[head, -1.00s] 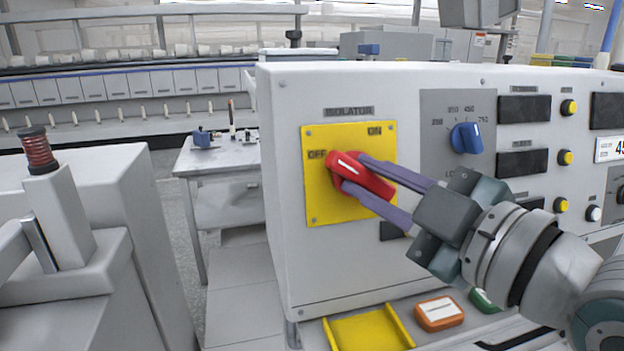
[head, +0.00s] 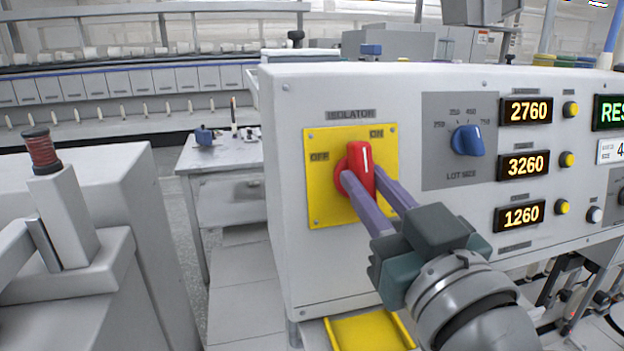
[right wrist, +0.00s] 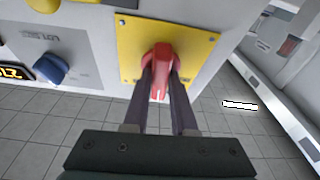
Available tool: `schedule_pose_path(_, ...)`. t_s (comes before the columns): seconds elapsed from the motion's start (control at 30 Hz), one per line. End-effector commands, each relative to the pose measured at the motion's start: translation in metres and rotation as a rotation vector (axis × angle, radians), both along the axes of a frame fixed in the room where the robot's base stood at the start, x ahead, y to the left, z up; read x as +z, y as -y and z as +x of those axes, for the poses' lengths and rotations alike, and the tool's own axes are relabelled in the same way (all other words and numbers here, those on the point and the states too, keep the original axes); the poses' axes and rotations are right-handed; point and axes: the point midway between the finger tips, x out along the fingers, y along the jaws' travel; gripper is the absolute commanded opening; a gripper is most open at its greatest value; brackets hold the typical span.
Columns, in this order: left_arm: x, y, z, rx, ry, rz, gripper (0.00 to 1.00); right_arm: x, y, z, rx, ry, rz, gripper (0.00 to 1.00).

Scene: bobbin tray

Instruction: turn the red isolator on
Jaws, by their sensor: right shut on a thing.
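The red isolator knob (head: 361,170) sits on a yellow plate (head: 322,196) marked OFF at left and ON at upper right, on the front of a white panel. The knob stands nearly upright, its white line pointing up toward the ON side. My right gripper (head: 366,186) is shut on the knob, one purple finger on each side. The right wrist view also shows the knob (right wrist: 161,62) between the two fingers. My left gripper is not in view.
A blue lot size dial (head: 467,140) is right of the plate. Lit displays (head: 526,110) read 2760, 3260 and 1260. A yellow tray (head: 362,332) lies below the panel. A grey machine with a dark red bobbin (head: 42,153) stands at the left.

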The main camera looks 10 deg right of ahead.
Motion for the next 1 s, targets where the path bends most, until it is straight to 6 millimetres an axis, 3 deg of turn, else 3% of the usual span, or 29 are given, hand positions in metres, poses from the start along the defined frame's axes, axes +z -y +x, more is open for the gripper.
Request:
schedule_pose_path(0.77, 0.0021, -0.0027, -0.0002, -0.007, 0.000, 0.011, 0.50, -0.0016, -0.0007, 0.0000, -0.026, -0.009, 0.108, 0.00)
schedule_pose_path(0.8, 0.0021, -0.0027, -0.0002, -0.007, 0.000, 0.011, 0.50, -0.0016, -0.0007, 0.0000, -0.026, -0.009, 0.108, 0.26)
schedule_pose_path(1.0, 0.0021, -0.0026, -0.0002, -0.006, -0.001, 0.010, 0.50, -0.0011, -0.0006, 0.0000, -0.026, -0.007, 0.106, 0.48)
